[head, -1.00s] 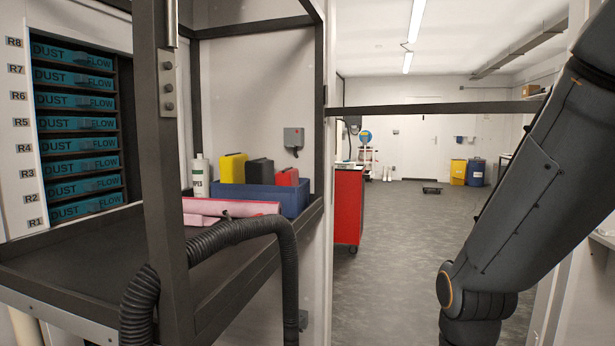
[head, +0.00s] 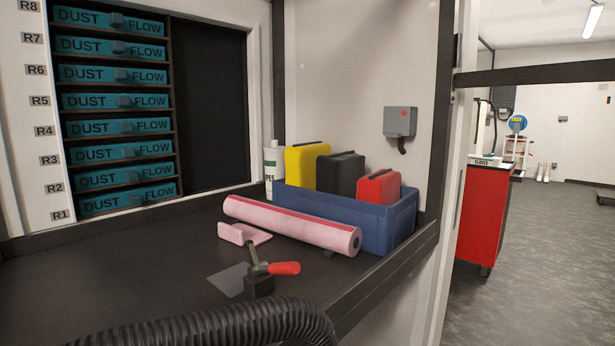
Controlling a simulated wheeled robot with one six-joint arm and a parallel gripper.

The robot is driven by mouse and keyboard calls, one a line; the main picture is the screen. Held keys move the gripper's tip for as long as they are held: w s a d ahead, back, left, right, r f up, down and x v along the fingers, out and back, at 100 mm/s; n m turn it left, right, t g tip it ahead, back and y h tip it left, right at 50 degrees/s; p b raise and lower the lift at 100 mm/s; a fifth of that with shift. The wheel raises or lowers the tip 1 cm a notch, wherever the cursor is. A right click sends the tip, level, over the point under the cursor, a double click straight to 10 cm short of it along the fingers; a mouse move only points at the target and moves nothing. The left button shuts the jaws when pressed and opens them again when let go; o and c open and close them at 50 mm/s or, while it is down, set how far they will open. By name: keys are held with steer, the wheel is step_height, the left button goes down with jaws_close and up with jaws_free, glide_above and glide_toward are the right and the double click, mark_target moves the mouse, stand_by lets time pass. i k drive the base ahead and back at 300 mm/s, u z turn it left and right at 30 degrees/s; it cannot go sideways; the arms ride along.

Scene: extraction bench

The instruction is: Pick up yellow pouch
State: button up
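The yellow pouch (head: 307,165) stands upright at the left end of a blue bin (head: 390,226) on the dark bench. My gripper is not in view.
A pink roll (head: 292,224) lies in front of the bin. A pink piece (head: 244,233) and a red-handled clamp (head: 272,272) sit nearer. A white bottle (head: 272,170) stands left of the bin. A black hose (head: 215,328) crosses the near edge.

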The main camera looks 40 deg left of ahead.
mark_target(300, 159)
steer(key=u, duration=0.55)
steer(key=i, duration=1.05)
steer(key=u, duration=0.7)
